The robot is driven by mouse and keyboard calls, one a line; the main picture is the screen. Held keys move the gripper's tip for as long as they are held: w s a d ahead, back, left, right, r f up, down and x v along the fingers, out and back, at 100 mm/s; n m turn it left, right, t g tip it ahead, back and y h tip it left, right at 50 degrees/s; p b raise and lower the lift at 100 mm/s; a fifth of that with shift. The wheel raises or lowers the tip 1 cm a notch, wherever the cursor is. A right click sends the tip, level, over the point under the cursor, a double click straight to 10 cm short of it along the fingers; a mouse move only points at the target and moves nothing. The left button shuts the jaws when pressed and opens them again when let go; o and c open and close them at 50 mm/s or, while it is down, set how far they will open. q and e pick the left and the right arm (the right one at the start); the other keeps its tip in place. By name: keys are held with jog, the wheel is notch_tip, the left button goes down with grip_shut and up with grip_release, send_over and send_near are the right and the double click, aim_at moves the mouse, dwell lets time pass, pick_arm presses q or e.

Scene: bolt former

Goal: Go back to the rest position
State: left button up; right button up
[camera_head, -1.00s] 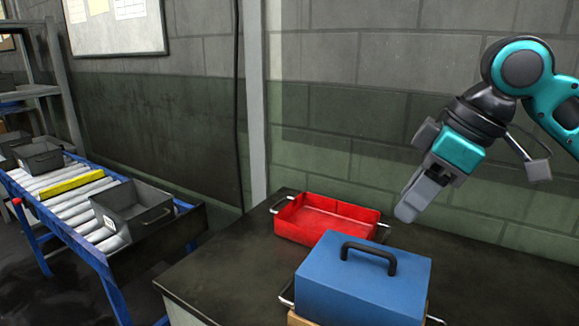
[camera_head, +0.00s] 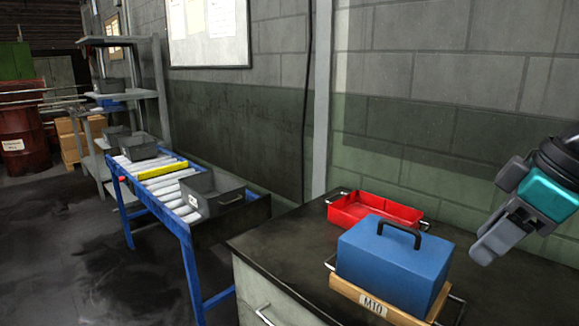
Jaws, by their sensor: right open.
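My right gripper (camera_head: 500,238) is at the right side of the head view, in the air above the dark workbench. It points down and to the left, is open and holds nothing that I can see. It is apart from the blue box (camera_head: 392,264), which has a black handle and sits on a wooden tray (camera_head: 350,292) marked M10. A red bin (camera_head: 375,212) with metal handles stands behind the box near the wall and looks empty. My left gripper does not show.
A roller conveyor (camera_head: 172,186) on a blue frame stands to the left, with grey bins (camera_head: 213,194) and a yellow bar (camera_head: 161,170) on it. A metal shelf (camera_head: 128,95) and a rusty drum (camera_head: 22,140) are farther back. The floor at lower left is clear.

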jog(key=s+a+f, duration=0.1)
jog(key=a+f, duration=0.5)
jog(key=f, duration=0.5)
jog(key=a+f, duration=0.5)
jog(key=f, duration=0.6)
jog(key=s+d+f+m+h, duration=0.3)
jog(key=s+f+m, duration=0.4)
jog(key=s+f, duration=0.5)
pick_arm(q)
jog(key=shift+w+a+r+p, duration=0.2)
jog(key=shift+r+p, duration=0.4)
jog(key=shift+p, duration=0.2)
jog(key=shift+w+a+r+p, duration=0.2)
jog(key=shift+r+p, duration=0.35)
jog(key=shift+p, duration=0.2)
pick_arm(e)
jog(key=w+a+f+n+t+y, duration=0.1)
jog(key=w+a+f+t, duration=0.2)
jog(key=t, duration=0.4)
jog(key=shift+w+a+f+y, duration=0.15)
jog(key=shift+w+f+y, duration=0.3)
jog(key=shift+w, duration=0.85)
